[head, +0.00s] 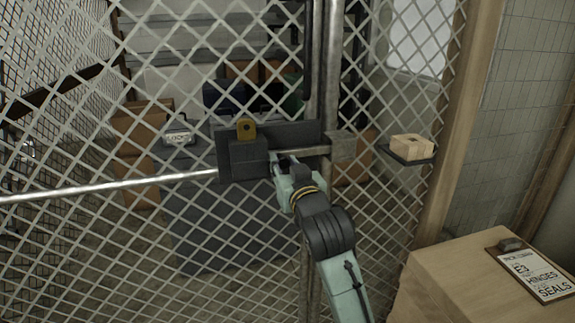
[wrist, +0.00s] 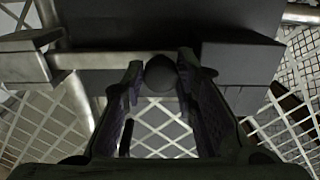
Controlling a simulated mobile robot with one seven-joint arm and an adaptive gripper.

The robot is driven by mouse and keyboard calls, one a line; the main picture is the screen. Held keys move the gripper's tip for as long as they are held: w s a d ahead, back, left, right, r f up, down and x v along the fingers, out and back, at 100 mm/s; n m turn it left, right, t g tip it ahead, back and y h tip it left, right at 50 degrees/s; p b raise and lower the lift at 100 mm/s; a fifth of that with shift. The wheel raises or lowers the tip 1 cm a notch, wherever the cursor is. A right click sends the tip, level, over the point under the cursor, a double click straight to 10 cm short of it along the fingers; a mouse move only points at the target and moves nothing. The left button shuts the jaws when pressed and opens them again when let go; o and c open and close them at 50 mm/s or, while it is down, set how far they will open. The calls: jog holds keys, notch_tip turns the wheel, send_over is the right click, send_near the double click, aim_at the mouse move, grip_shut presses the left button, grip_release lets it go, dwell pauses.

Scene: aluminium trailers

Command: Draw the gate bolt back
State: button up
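The gate bolt (head: 312,151) is a pale metal bar in front of a dark plate (head: 298,131) on the mesh gate. In the head view its right end reaches the grey keeper (head: 342,146) at the post. In the wrist view the bar (wrist: 100,60) runs to a block (wrist: 24,66) at left. A dark round knob (wrist: 160,73) sits between my gripper's fingers (wrist: 160,68), which look closed against its sides. In the head view my gripper (head: 284,161) is at the bolt and hides the knob. A brass-coloured piece with a hole (head: 246,129) stands on the dark guide block (head: 247,158).
A metal rail (head: 110,188) crosses the mesh left of the plate. A small shelf (head: 405,157) holds a pale block (head: 411,146) at right. A cardboard box (head: 435,285) with a clipboard (head: 535,272) stands at lower right. Boxes and shelving show behind the mesh.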

jog(key=o, duration=0.4)
dwell(0.3)
